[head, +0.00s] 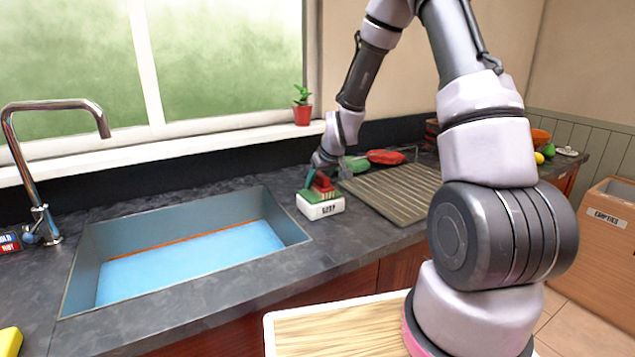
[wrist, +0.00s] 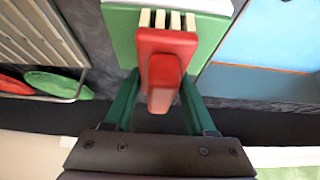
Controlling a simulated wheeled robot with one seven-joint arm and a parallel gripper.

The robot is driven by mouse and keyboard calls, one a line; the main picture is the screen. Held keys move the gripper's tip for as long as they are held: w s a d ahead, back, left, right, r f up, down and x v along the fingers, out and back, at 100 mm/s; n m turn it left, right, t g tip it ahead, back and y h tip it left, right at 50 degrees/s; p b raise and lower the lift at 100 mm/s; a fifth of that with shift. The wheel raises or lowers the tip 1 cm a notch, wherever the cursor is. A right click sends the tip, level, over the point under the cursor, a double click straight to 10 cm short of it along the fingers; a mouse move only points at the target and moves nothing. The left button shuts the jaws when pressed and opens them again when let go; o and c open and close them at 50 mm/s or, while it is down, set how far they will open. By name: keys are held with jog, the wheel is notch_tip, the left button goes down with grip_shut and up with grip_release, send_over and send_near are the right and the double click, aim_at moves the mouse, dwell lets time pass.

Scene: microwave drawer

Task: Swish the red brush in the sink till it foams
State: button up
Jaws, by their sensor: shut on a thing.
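The red brush (head: 323,182) is at a white block with a green top (head: 320,206) on the counter, right of the sink. My gripper (head: 318,172) is shut on the brush's red handle, with its green fingers on either side. In the wrist view the red brush (wrist: 165,62) sits between the fingertips (wrist: 158,92), and its pale bristles point toward the green top (wrist: 122,30). I cannot tell whether the bristles touch the block. The sink (head: 190,245) holds flat blue water with no foam visible.
A chrome tap (head: 40,170) stands at the sink's left. A ribbed drying rack (head: 395,192) lies right of the block, with red and green items behind it. A potted plant (head: 302,105) stands on the windowsill. The counter between sink and block is clear.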

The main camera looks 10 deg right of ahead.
jog(key=shift+r, duration=3.4)
